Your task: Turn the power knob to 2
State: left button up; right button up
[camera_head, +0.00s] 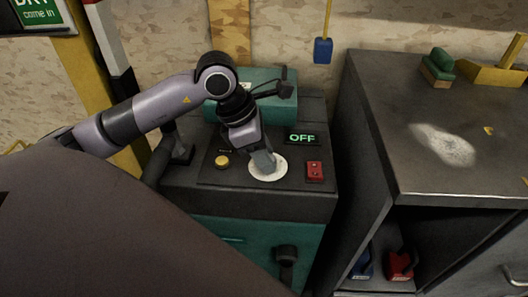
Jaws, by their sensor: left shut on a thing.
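The power knob (265,160) stands on a round white dial (268,174) on the dark top of a machine. My left gripper (261,156) reaches down over the dial and is shut on the knob, which it mostly hides. The dial's marks are too small to read. A lit display (302,139) behind and right of the dial reads OFF in green. My right gripper is not in view.
A red switch (315,171) sits right of the dial and a yellow button (222,161) left of it. A teal box (270,88) stands behind. A dark workbench (415,130) stands at the right, with a green-topped brush (438,68) on it.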

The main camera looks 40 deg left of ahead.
pick_arm(q)
jog(key=shift+m, duration=0.3)
jog(key=m+g+b, duration=0.1)
jog(key=m+b, duration=0.1)
jog(key=m, duration=0.1)
jog(key=shift+w+a+h, duration=0.1)
jog(key=shift+w+h, duration=0.1)
jog(key=shift+h, duration=0.2)
jog(key=m+g+b, duration=0.1)
jog(key=m, duration=0.2)
jog(key=m+g, duration=0.1)
jog(key=m, duration=0.2)
jog(key=shift+w+g+b, duration=0.2)
jog(key=shift+g+b, duration=0.1)
jog(key=shift+b, duration=0.1)
jog(key=shift+m, duration=0.7)
jog(key=shift+m+g, duration=0.3)
jog(key=shift+m, duration=0.2)
jog(key=o, duration=1)
jog(key=shift+o, duration=0.2)
